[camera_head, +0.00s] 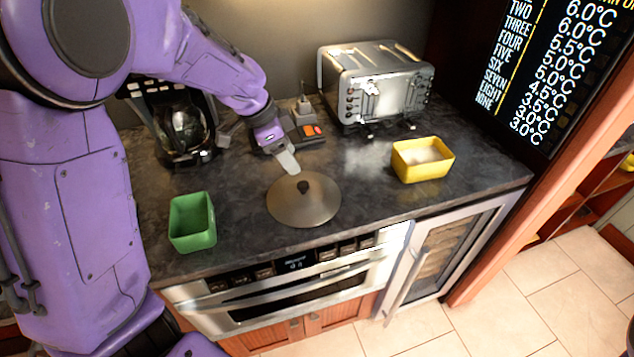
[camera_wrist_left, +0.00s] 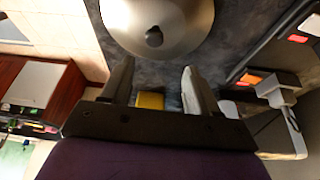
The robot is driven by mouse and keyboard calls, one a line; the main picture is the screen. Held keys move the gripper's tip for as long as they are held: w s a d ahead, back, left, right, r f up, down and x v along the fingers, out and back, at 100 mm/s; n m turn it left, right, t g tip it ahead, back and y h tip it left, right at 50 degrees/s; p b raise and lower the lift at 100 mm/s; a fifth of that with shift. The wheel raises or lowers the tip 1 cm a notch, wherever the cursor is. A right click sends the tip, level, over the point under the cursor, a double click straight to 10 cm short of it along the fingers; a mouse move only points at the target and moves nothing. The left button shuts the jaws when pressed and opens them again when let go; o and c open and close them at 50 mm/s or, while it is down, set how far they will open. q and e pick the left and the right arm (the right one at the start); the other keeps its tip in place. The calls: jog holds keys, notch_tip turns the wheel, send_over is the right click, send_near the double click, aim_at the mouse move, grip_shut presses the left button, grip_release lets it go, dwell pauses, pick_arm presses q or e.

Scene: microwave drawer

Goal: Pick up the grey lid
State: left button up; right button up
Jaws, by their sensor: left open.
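The grey lid (camera_head: 303,203) is a round, shallow metal dome with a dark knob (camera_head: 304,187) on top. It lies on the dark countertop near the front edge. In the left wrist view the lid (camera_wrist_left: 172,22) is at the top, its knob (camera_wrist_left: 154,37) facing the camera. My left gripper (camera_head: 288,162) is above the counter, just behind the lid. In the left wrist view its two fingers (camera_wrist_left: 158,84) are spread apart with nothing between them, pointing toward the lid. They do not touch the knob. My right gripper is not in view.
A green container (camera_head: 192,222) stands left of the lid, and a yellow one (camera_head: 422,159) stands to the right. A toaster (camera_head: 376,84) and a coffee maker (camera_head: 180,124) stand at the back. The counter (camera_head: 362,195) between lid and yellow container is clear.

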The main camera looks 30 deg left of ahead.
aim_at(303, 184)
pick_arm(q)
jog(key=f, duration=0.1)
jog(key=s+f, duration=0.1)
jog(key=d+f+p, duration=0.1)
jog(key=shift+s+d+f, duration=0.1)
jog(key=shift+s+f, duration=0.15)
jog(key=shift+f, duration=0.1)
jog(key=w+f, duration=0.1)
jog(key=f, duration=0.1)
jog(key=w+d+f, duration=0.1)
jog(key=w+f, duration=0.1)
jog(key=shift+f+p, duration=0.1)
jog(key=shift+p, duration=0.3)
jog(key=shift+s+d+r, duration=0.1)
jog(key=shift+s+r, duration=0.1)
jog(key=shift+s, duration=0.35)
jog(key=c, duration=0.3)
grip_shut()
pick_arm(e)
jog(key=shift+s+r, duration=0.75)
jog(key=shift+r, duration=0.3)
